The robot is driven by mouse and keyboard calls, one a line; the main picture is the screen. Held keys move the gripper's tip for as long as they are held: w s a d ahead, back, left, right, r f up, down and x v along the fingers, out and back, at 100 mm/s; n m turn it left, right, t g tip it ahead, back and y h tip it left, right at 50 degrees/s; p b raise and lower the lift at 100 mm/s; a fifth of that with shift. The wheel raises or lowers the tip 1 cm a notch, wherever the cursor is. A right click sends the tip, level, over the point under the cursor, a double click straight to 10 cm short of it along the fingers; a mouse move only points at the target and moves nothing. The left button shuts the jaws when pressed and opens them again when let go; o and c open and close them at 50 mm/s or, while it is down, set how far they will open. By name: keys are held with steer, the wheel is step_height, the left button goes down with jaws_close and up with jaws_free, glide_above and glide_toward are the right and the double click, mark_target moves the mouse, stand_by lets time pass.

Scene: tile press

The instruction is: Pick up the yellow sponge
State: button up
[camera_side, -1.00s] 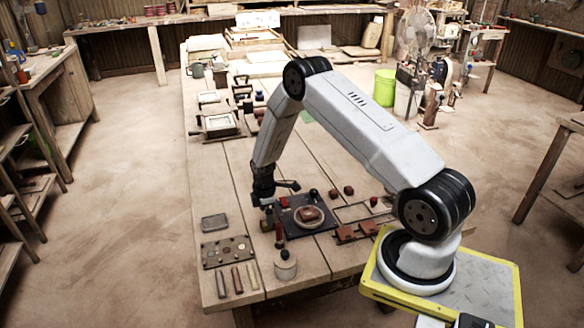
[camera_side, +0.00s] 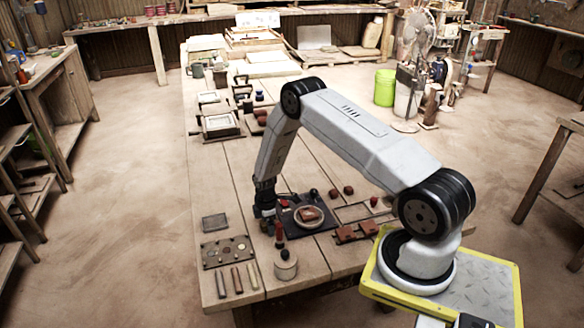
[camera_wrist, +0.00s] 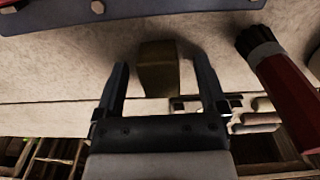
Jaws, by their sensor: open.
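The yellow sponge (camera_wrist: 158,69) is a small dark-yellow block on the table in the wrist view. My gripper (camera_wrist: 160,85) is open, with one finger on each side of the sponge and a visible gap to both. The sponge stands between the fingers and reaches a little beyond their tips in the picture. I cannot tell whether the fingers are level with it. In the side view my gripper (camera_side: 263,212) is low over the table, left of the dark plate, and the sponge is not distinguishable there.
A dark plate (camera_side: 318,222) with a round ring and a brown tile lies right of my gripper. A red-handled tool (camera_wrist: 285,95) lies close to the right finger. A grey block (camera_side: 215,222), a board of samples (camera_side: 227,252) and a pale pot (camera_side: 286,268) are nearby.

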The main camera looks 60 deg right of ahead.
jaws_close()
stand_by(0.3)
steer(key=shift+r, duration=0.2)
steer(key=shift+r, duration=0.85)
steer(key=s+a+r, duration=0.5)
steer(key=s+r, duration=0.6)
steer(key=s, duration=0.2)
steer(key=shift+s, duration=0.1)
